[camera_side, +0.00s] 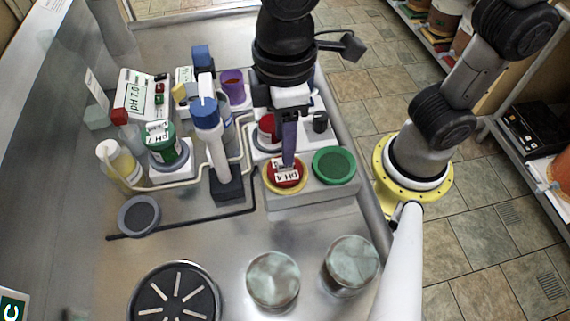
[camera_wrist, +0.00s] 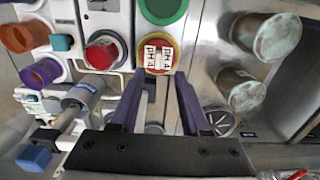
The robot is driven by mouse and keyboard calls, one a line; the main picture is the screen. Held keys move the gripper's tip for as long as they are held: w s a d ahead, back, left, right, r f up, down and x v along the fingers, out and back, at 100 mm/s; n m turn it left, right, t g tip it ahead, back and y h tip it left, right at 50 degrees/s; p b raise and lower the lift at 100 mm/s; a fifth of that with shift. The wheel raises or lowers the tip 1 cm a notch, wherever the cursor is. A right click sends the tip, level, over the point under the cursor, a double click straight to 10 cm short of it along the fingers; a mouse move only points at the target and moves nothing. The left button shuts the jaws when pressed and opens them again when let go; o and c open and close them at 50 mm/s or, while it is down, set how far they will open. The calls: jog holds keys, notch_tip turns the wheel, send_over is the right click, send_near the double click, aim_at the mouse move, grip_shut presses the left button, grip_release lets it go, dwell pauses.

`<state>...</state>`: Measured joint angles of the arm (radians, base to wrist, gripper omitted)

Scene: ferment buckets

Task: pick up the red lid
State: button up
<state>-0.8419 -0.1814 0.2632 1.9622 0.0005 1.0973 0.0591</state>
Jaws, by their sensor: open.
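A green-ringed holder (camera_side: 334,166) is right beside the lid. A blue-capped probe (camera_side: 205,112) stands left. A green-topped bucket (camera_side: 163,149) and a pH 7.0 meter (camera_side: 140,97) are further left. Two round jars (camera_side: 273,281) (camera_side: 351,264) and a dark slotted disc (camera_side: 173,298) stand in front.

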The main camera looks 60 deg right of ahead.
jog(key=shift+d+f, duration=0.15)
jog(key=shift+f, duration=2.65)
grip_shut()
